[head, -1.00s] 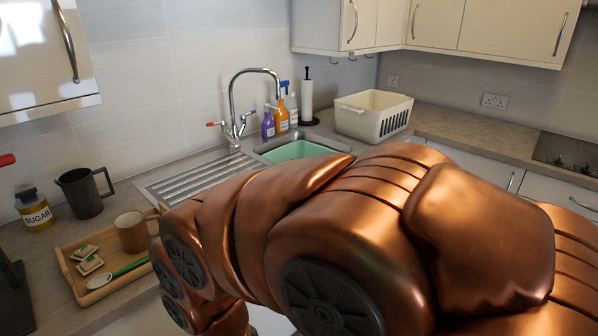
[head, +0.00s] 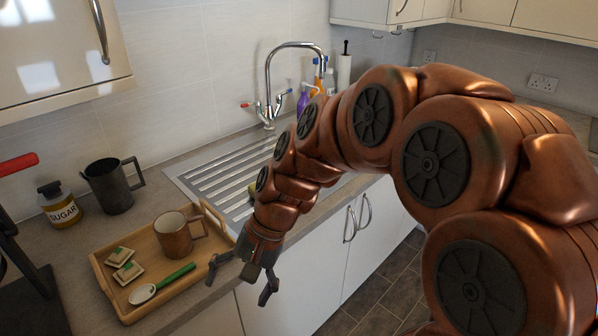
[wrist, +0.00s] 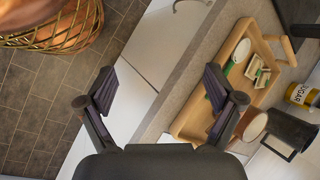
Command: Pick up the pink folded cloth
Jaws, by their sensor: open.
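I cannot make out the pink folded cloth in either view. My gripper (head: 242,282) is open and empty, pointing down in front of the counter edge, just right of the wooden tray (head: 205,272). In the wrist view my gripper (wrist: 160,87) has its two fingers spread wide over the counter front, with nothing between them. The right finger partly covers the tray there. My arm hides the sink basin and part of the counter in the head view.
The tray holds a brown mug (head: 174,238), two small packets and a green-handled spoon (head: 160,285). A dark jug (head: 110,186) and sugar jar (head: 60,205) stand behind. A golden wire basket (wrist: 75,28) with unclear orange-pink contents is over the floor. The draining board (head: 215,178) is mostly clear.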

